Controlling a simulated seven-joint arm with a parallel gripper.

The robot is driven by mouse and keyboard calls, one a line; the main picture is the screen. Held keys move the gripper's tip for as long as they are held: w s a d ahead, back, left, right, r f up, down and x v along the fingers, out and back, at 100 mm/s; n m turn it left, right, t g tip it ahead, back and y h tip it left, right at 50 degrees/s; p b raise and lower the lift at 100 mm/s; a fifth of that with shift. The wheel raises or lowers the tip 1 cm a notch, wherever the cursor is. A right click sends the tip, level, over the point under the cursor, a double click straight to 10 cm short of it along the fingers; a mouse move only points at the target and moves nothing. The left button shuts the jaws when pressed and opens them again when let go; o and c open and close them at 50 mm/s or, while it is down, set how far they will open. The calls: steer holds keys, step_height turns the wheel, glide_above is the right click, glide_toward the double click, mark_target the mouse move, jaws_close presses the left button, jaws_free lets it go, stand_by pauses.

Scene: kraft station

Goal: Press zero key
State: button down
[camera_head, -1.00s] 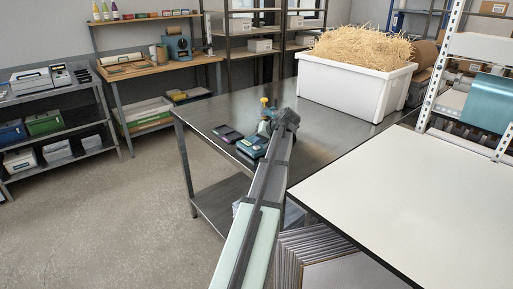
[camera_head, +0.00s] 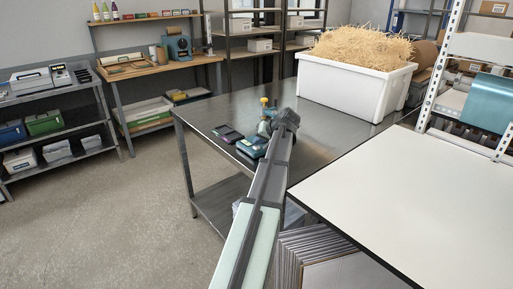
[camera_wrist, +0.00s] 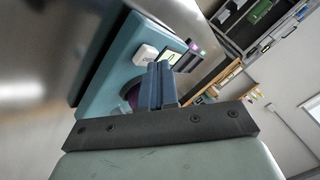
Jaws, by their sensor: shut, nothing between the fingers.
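A small teal device (camera_head: 252,146) sits near the left edge of the metal table, beside the end of my arm. In the wrist view its teal body (camera_wrist: 104,72) carries a white key (camera_wrist: 145,54) with dark lettering too small to read. A small pale display (camera_wrist: 171,57) is beside that key, and a purple round part (camera_wrist: 131,94) is partly hidden behind my fingers. My gripper (camera_wrist: 163,70) is shut and empty, its fingertips over the device's face close to the white key and display. I cannot tell whether they touch it.
A dark flat item (camera_head: 228,134) lies left of the device on the metal table (camera_head: 215,110). A white bin (camera_head: 345,88) of straw-like filling stands at the back right. A white-topped table (camera_head: 420,195) is at the right.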

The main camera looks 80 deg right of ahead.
mark_target(258, 147)
steer(key=shift+r, duration=0.6)
steer(key=shift+r, duration=2.5)
